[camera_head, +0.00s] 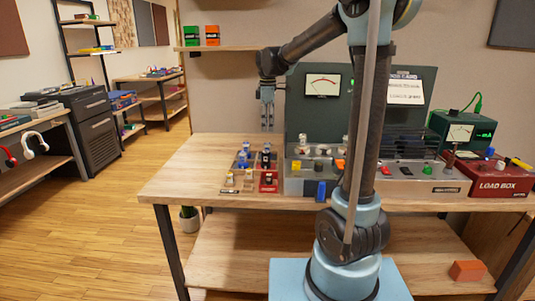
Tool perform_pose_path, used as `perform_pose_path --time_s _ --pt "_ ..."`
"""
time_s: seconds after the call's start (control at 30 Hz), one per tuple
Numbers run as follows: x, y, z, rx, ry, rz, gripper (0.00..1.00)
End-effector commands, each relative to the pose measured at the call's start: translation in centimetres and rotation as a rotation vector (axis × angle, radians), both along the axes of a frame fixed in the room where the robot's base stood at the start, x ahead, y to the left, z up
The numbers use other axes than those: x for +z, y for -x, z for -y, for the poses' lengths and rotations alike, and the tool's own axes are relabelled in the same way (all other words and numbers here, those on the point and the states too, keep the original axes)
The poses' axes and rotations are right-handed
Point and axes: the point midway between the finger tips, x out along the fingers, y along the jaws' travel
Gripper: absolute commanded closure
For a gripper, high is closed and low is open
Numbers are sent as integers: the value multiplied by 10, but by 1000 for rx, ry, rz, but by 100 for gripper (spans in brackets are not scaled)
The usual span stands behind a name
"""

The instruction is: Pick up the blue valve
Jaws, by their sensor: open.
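Several small valves stand in a wooden holder (231,184) on the workbench, left of the amp tester. One with a blue part (243,158) stands at the holder's left, and a darker blue one (266,156) stands right of it. A separate blue piece (320,190) stands at the tester's front, near the bench edge. I cannot tell for sure which is the blue valve. My gripper (267,122) points down, open and empty, above and apart from the holder, and looks set back behind it.
The tester (305,115) with a dial stands right of the holder, partly hidden by my arm. A red load box (498,182) and a green meter (459,132) stand farther right. The workbench (185,170) is bare at its left. A shelf (225,48) hangs above.

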Motion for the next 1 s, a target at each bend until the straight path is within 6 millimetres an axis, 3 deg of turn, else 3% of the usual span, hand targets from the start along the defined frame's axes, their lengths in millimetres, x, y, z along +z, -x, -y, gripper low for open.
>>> perform_pose_path --time_s 0.3,0.57,1.0 --pt "-47 0 1 -2 0 0 46" --pt "-61 1 1 -3 0 0 46" --pt "-106 7 -1 -4 0 0 46"
